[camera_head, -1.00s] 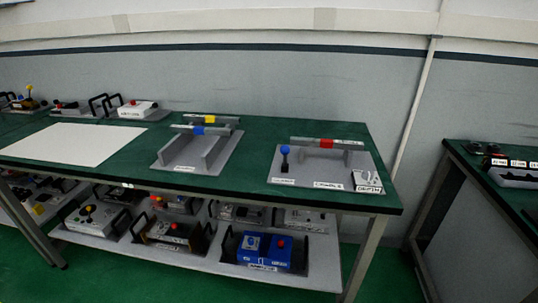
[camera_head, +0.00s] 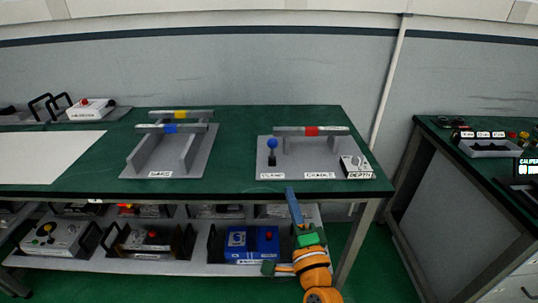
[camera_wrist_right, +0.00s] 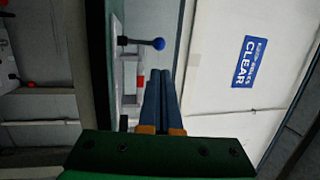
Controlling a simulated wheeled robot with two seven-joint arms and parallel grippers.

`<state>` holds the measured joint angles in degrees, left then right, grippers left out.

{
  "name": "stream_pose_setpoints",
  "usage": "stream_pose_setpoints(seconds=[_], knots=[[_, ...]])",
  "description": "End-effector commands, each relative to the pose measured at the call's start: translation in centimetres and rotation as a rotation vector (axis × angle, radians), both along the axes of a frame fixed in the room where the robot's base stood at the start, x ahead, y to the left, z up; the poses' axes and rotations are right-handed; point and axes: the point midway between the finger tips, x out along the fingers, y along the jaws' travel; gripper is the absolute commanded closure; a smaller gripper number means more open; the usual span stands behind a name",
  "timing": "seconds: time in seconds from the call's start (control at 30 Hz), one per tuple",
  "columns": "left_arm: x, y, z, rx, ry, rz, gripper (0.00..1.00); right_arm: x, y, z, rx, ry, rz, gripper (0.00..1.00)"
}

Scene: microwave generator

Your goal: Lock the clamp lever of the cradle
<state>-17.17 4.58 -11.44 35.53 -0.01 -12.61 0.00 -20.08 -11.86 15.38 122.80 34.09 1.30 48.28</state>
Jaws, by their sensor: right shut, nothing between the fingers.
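The cradle is a grey plate (camera_head: 300,170) with a raised grey support and a rail with a red band (camera_head: 311,131). Its clamp lever (camera_head: 272,145) stands upright at the plate's left, a dark stem with a blue ball knob, behind a "CLAMP" label. My right gripper (camera_head: 290,192) is shut and empty, its blue fingers pointing up just in front of the table's front edge, below and right of the lever. In the right wrist view the knob (camera_wrist_right: 158,43) shows past the fingertips (camera_wrist_right: 160,73), apart from them. My left gripper is not in view.
A "DEPTH" box (camera_head: 356,167) sits at the cradle plate's right. Another grey fixture (camera_head: 200,160) with blue and yellow bands stands left. Green table top is clear between them. A lower shelf (camera_head: 180,261) holds several devices. A second table (camera_head: 450,150) stands right.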

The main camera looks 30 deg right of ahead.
Motion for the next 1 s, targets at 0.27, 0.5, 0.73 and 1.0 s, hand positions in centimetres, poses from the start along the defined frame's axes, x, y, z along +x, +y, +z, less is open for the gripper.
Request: stream_pose_setpoints(seconds=[0.27, 0.5, 0.73, 1.0], knots=[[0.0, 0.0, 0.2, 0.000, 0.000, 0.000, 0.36, 1.5, -0.5, 0.4, -0.003, -0.001, 0.002, 1.00], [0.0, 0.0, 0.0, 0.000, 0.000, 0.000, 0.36, 6.3, -2.2, 1.3, -0.003, -0.002, 0.001, 1.00], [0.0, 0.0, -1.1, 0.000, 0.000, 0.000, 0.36, 10.6, -3.8, 2.0, -0.003, -0.001, 0.002, 1.00], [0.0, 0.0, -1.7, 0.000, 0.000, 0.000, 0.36, 12.9, -4.7, 2.5, -0.003, 0.003, 0.002, 1.00]])
